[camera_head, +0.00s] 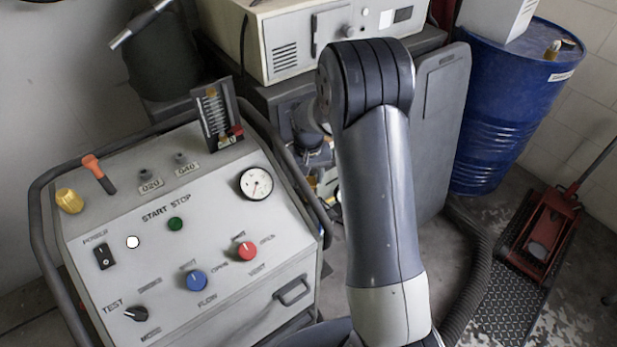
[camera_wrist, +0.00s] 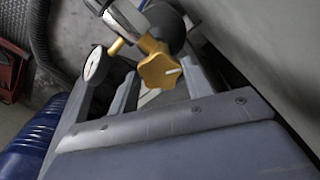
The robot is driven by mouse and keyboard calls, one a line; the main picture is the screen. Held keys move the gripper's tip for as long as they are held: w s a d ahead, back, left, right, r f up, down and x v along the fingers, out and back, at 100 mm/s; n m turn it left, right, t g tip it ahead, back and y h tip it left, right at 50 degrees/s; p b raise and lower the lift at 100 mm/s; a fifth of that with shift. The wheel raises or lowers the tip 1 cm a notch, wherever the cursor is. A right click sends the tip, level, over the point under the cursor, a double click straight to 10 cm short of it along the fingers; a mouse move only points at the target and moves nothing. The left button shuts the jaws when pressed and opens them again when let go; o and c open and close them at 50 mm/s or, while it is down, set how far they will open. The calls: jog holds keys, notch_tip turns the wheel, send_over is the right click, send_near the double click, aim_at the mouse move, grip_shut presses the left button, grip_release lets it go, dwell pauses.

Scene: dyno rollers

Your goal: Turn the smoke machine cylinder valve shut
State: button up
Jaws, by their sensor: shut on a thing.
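The smoke machine cylinder valve has a yellow lobed handwheel (camera_wrist: 157,68) with a pale mark on its face, in the upper middle of the wrist view. A metal valve body (camera_wrist: 124,20) and a round white pressure gauge (camera_wrist: 96,65) are behind and left of it. My gripper (camera_wrist: 161,80) is shut on the handwheel, with one finger on each side. The finger contact is partly hard to see. In the head view my arm hides most of the valve and the gripper.
A grey control console (camera_head: 190,235) with knobs and a rail stands left of my arm. A beige machine (camera_head: 300,40) sits behind. A blue drum (camera_head: 495,120) and a red floor jack (camera_head: 541,240) are on the right. A ribbed hose (camera_head: 470,290) lies on the floor.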

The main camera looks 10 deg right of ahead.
jog(key=shift+m, duration=1.5)
jog(key=o, duration=1)
